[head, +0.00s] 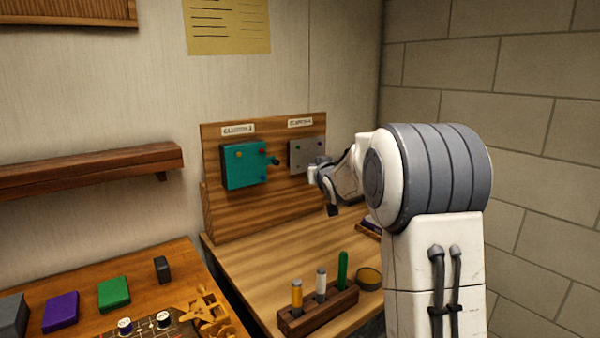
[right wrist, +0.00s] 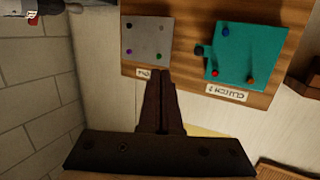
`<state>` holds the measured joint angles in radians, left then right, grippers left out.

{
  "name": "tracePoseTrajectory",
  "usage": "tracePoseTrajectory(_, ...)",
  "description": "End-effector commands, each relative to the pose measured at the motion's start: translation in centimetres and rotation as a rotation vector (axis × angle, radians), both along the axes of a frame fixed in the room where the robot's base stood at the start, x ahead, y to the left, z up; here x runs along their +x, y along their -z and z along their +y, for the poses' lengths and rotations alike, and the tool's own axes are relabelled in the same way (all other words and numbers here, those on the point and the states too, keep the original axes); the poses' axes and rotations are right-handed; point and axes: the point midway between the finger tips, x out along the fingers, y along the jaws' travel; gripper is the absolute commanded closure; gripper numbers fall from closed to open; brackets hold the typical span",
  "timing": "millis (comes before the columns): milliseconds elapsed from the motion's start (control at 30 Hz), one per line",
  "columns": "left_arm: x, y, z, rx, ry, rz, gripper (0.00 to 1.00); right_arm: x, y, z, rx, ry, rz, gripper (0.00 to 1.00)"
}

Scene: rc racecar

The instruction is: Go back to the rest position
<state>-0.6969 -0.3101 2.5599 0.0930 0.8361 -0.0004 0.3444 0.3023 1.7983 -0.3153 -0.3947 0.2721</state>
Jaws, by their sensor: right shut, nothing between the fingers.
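My right arm comes in from the right in the head view, and its gripper (head: 331,192) is in front of the upright wooden board. In the right wrist view the two dark fingers of my right gripper (right wrist: 163,75) lie together, shut and empty. A teal panel (head: 243,166) with coloured buttons and a dark knob is mounted on the board; it also shows in the right wrist view (right wrist: 248,50). A grey panel (head: 302,154) with small coloured dots is beside it, partly hidden by my gripper in the head view. My left gripper is not in view.
A wooden rack (head: 318,309) holds several upright tools on the right-hand table, beside a small round dish (head: 369,278). The left table carries a purple block (head: 61,312), a green block (head: 114,293) and a yellow-brown part (head: 208,309). A shelf (head: 90,180) juts from the wall.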

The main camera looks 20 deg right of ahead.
Motion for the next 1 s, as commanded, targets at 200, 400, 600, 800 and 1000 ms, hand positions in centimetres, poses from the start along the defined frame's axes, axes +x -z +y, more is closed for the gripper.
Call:
tracePoseTrajectory(200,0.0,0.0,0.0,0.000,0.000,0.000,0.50,-0.3,0.1,0.4,0.004,-0.004,0.008,1.00)
tracePoseTrajectory(400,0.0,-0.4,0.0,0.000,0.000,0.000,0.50,-1.6,2.1,6.7,0.030,-0.070,0.136,1.00)
tracePoseTrajectory(600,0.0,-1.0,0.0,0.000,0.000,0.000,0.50,-6.6,6.4,16.9,0.051,-0.196,0.385,1.00)
tracePoseTrajectory(800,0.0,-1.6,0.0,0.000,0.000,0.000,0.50,-15.7,10.8,26.1,0.029,-0.359,0.673,1.00)
tracePoseTrajectory(1000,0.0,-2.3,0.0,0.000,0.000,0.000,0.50,-29.0,14.9,32.1,-0.056,-0.551,0.999,1.00)
